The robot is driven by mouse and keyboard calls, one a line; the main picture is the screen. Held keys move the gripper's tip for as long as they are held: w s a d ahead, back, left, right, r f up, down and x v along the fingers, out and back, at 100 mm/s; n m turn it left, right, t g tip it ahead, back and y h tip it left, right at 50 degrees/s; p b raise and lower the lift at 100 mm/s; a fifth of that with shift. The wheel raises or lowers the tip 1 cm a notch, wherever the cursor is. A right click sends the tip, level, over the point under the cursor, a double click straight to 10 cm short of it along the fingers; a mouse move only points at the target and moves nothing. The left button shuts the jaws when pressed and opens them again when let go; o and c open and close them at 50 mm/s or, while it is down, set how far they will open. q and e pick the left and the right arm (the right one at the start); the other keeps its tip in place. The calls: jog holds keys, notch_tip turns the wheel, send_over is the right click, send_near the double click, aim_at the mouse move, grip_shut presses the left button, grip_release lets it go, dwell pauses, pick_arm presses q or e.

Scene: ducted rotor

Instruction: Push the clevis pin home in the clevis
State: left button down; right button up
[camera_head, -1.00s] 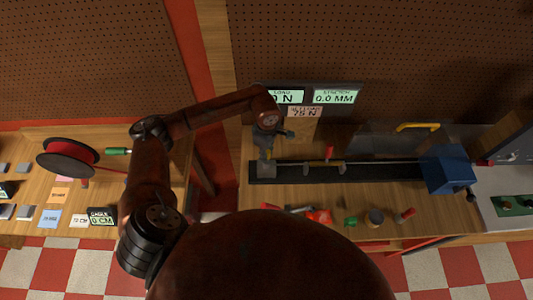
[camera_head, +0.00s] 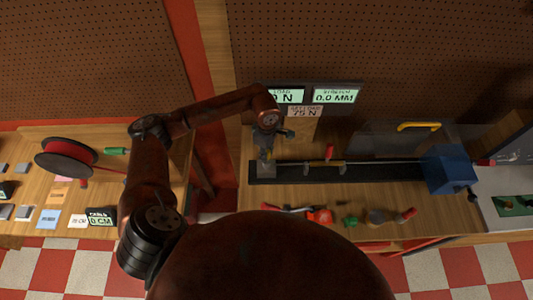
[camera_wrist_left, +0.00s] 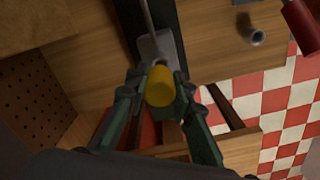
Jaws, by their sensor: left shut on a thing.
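The clevis (camera_head: 266,171) is a grey block at the left end of a dark rail; it also shows in the left wrist view (camera_wrist_left: 152,46) with a thin rod leading away. The clevis pin, with a yellow head (camera_wrist_left: 160,86), is at the clevis in the left wrist view. My left gripper (camera_head: 265,152) is above the clevis. Its green fingers (camera_wrist_left: 160,95) are shut on the yellow head. The head and fingers hide the pin's shank and hole, so I cannot tell how deep it sits. My right gripper is not in view.
The dark rail (camera_head: 380,172) runs right to a blue block (camera_head: 446,168). Two displays (camera_head: 337,93) stand behind, the right reading 0.0 MM. Several small tools, including a red piece (camera_head: 320,216), lie along the front edge. A red spool (camera_head: 66,160) is on the left bench.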

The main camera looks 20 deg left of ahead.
pick_arm(q)
jog(key=shift+f, duration=0.2)
jog(key=shift+f+b, duration=1.95)
jog(key=shift+b, duration=0.1)
jog(key=c, duration=1.6)
grip_release()
jog(key=shift+r, duration=0.1)
jog(key=shift+r, duration=0.15)
notch_tip(320, 180, up, 12)
jog(key=shift+f, duration=0.15)
